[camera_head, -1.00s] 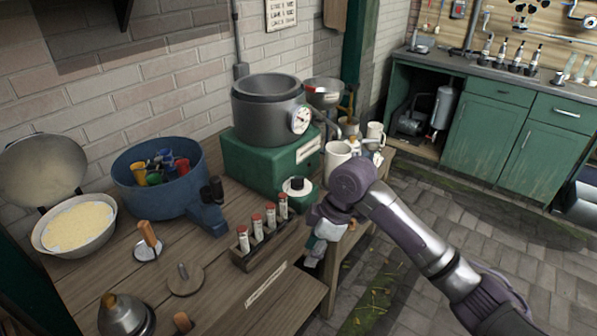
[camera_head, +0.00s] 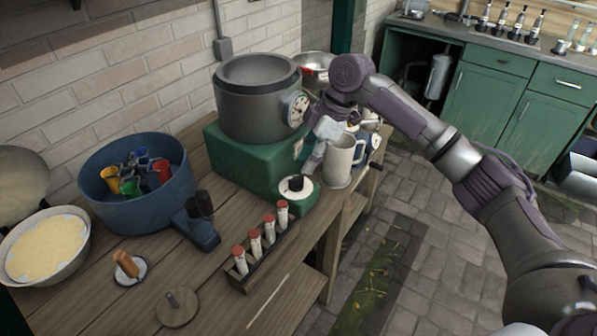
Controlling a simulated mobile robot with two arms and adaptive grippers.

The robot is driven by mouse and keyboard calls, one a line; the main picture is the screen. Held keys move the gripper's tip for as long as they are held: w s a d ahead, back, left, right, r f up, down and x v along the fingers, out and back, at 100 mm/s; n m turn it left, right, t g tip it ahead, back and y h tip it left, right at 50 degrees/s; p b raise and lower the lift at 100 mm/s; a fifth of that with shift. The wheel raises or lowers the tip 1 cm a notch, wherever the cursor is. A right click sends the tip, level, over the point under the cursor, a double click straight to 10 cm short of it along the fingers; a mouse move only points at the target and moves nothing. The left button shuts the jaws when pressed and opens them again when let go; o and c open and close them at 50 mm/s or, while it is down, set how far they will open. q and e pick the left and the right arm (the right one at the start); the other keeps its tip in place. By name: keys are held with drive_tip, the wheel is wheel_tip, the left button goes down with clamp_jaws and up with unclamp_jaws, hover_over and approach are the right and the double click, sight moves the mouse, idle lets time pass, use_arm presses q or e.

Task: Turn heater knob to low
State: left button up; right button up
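The heater is a green box (camera_head: 238,168) on the wooden bench with a grey metal pot (camera_head: 258,112) on top. A round gauge (camera_head: 298,108) sits on the pot's right side. The heater knob (camera_head: 295,183) is black on a white round dial, on a low green block at the heater's front. Its setting is too small to read. My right gripper (camera_head: 312,166) points down just above and behind the knob, between the heater and a beige mug (camera_head: 343,160), apart from the knob. Its fingers are too small and overlapped to tell open from shut. My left gripper is out of view.
A rack (camera_head: 262,262) of several red-capped tubes stands in front of the knob. A blue pot (camera_head: 135,200) with coloured cups is at left, beside a bowl of yellow grain (camera_head: 48,250). A metal bowl (camera_head: 316,68) stands behind my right arm. The floor (camera_head: 440,240) at right is clear.

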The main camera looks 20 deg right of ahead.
sight(297, 177)
drive_tip(key=x, duration=0.4)
drive_tip(key=shift+a, duration=0.1)
drive_tip(key=shift+a+f, duration=0.1)
drive_tip(key=shift+f, duration=0.45)
drive_tip(key=shift+a+f, duration=0.1)
drive_tip(key=shift+c, duration=0.8)
drive_tip(key=c, duration=0.5)
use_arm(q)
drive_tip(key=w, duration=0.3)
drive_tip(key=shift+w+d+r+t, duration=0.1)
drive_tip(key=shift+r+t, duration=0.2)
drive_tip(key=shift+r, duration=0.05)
use_arm(e)
clamp_jaws()
